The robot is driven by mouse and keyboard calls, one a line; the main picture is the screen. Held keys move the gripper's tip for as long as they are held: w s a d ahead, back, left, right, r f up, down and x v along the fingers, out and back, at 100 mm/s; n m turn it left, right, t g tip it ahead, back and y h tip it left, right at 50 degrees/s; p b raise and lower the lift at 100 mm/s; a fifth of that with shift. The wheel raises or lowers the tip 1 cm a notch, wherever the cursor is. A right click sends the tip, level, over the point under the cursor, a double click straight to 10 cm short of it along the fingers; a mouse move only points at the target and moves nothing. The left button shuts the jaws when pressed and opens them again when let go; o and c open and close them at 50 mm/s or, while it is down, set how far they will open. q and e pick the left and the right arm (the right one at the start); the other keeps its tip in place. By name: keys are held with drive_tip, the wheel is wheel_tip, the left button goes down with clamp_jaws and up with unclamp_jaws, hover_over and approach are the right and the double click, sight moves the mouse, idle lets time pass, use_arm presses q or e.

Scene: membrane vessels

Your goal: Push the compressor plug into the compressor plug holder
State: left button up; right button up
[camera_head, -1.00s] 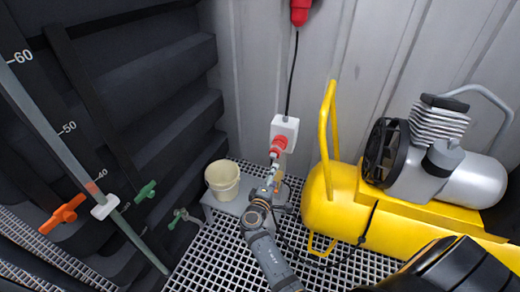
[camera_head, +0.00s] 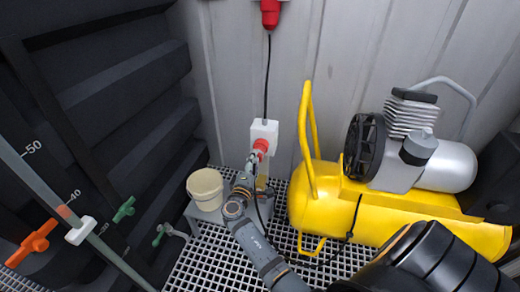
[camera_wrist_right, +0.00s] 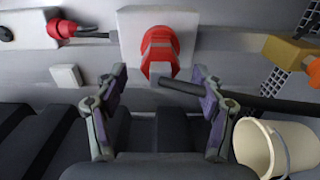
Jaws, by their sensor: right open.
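The red compressor plug (camera_head: 261,146) sits at the front of a white box (camera_head: 264,131) on the grey wall, which looks like the plug holder. In the wrist view the red plug (camera_wrist_right: 160,52) stands out from the white box (camera_wrist_right: 130,20); how deep it sits I cannot tell. My right gripper (camera_head: 254,160) is just in front of and below the plug. The wrist view shows its two fingers (camera_wrist_right: 160,88) spread apart, with the plug beyond the gap and nothing clamped. A black cable (camera_wrist_right: 250,101) ends near the plug's lower end. My left gripper is not in view.
The yellow compressor (camera_head: 370,205) stands close on the right. A cream bucket (camera_head: 206,188) stands on a low grey step to the left. Another red connector (camera_head: 270,14) hangs above on a black cable. Green and orange valves are at the left. The floor is grating.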

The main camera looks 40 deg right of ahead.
sight(257, 158)
drive_tip(key=b+x, duration=0.1)
drive_tip(key=x, duration=0.2)
drive_tip(key=shift+w+d+f, duration=0.1)
drive_tip(key=shift+d, duration=0.15)
drive_tip(key=shift+w+d, duration=0.45)
drive_tip(key=shift+d, duration=0.05)
use_arm(q)
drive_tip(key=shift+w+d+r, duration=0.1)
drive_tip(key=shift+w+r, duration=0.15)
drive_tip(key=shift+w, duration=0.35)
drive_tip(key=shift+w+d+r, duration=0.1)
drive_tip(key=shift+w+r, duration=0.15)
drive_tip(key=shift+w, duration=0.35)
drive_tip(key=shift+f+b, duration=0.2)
drive_tip(key=shift+b, duration=0.2)
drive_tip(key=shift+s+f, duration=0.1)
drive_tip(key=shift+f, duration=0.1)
